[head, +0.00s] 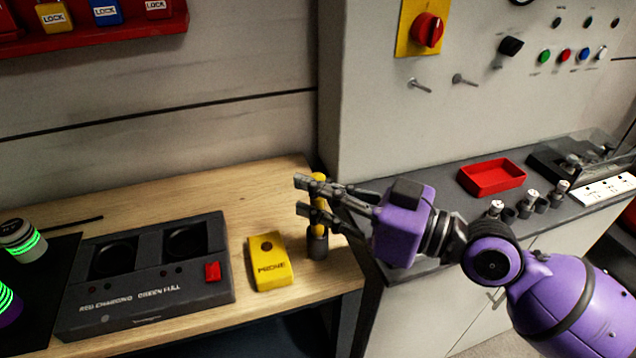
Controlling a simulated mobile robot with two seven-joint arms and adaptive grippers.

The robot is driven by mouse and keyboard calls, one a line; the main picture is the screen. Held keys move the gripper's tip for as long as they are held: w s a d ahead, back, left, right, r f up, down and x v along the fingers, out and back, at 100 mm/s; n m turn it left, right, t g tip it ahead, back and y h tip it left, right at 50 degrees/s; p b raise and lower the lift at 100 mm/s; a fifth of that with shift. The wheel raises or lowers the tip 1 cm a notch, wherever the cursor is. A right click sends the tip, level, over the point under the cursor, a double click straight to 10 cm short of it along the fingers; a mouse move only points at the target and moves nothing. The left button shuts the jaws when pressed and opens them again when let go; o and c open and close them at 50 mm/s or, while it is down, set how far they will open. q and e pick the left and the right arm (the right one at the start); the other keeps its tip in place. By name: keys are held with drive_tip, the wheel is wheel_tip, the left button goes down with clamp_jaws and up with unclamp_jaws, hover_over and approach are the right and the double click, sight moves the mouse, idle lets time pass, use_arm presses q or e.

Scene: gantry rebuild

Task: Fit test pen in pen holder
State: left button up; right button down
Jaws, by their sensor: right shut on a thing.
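The yellow test pen (319,229) stands roughly upright near the right edge of the wooden bench. The fingers of my right gripper (312,198) reach in from the right and are shut on it, covering part of its middle. Its yellow top shows above the fingers. The dark, cup-like pen holder (317,247) is directly below the pen, and the pen's lower end meets its top in the picture. I cannot tell how deep the pen sits in it. My left gripper is not in view.
A yellow labelled box (268,262) lies just left of the holder. A dark charging station (150,311) is farther left. A grey counter (440,205) with a red tray (491,190) is to the right. The cabinet wall with its knobs rises behind.

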drive_tip(key=shift+f, duration=0.65)
drive_tip(key=shift+b, duration=0.3)
idle(0.3)
idle(0.7)
drive_tip(key=shift+f+b, duration=0.1)
drive_tip(key=shift+b, duration=0.25)
